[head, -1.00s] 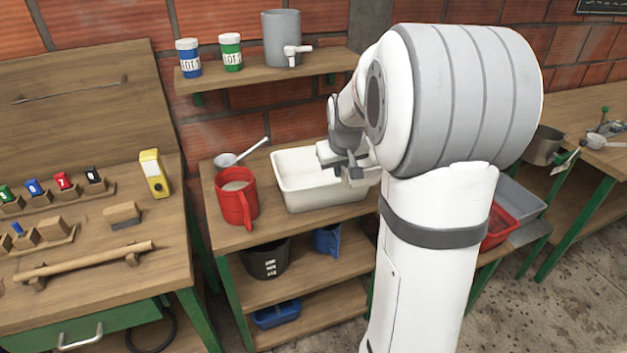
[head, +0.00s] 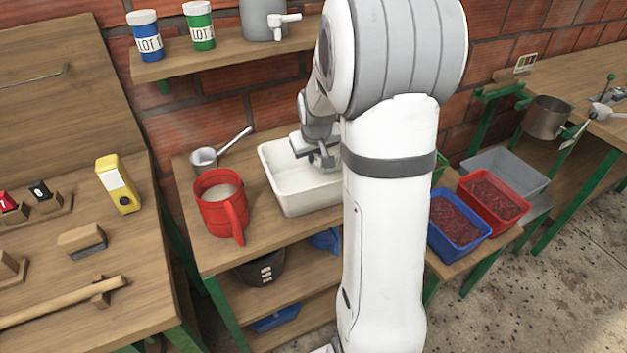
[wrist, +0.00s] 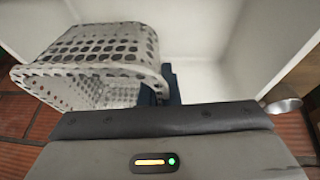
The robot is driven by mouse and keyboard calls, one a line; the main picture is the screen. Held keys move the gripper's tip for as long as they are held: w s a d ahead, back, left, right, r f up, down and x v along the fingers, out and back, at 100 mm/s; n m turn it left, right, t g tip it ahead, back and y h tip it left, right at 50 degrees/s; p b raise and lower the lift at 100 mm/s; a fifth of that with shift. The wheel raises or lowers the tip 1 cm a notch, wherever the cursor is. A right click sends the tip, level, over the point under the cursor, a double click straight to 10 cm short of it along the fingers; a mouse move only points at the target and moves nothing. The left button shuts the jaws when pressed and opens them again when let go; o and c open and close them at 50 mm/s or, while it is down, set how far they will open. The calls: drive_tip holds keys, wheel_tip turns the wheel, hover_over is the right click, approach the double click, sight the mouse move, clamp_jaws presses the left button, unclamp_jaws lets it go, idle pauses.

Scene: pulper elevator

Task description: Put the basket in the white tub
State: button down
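The white tub (head: 300,207) stands on the wooden bench in the head view, and its white inside wall (wrist: 205,45) fills the back of the wrist view. My gripper (head: 324,160) is over the tub, pointing down into it. In the wrist view a white perforated basket (wrist: 100,50) lies on its side at my gripper (wrist: 165,95), and a dark blue finger is against its right edge. The gripper appears shut on the basket's edge; the exact grip is partly hidden. The basket is hidden behind my arm in the head view.
A red jug (head: 215,205) stands close left of the tub, with a long-handled ladle (head: 205,160) behind it. A shelf (head: 215,60) is above. Blue (head: 455,240) and red (head: 505,212) trays of red berries and a grey tray (head: 500,165) lie to the right.

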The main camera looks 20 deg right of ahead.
wheel_tip(320, 180, down, 8)
drive_tip(key=shift+r, duration=0.1)
drive_tip(key=shift+s, duration=0.1)
drive_tip(key=shift+f, duration=0.2)
drive_tip(key=c, duration=1.7)
unclamp_jaws()
drive_tip(key=shift+r, duration=0.15)
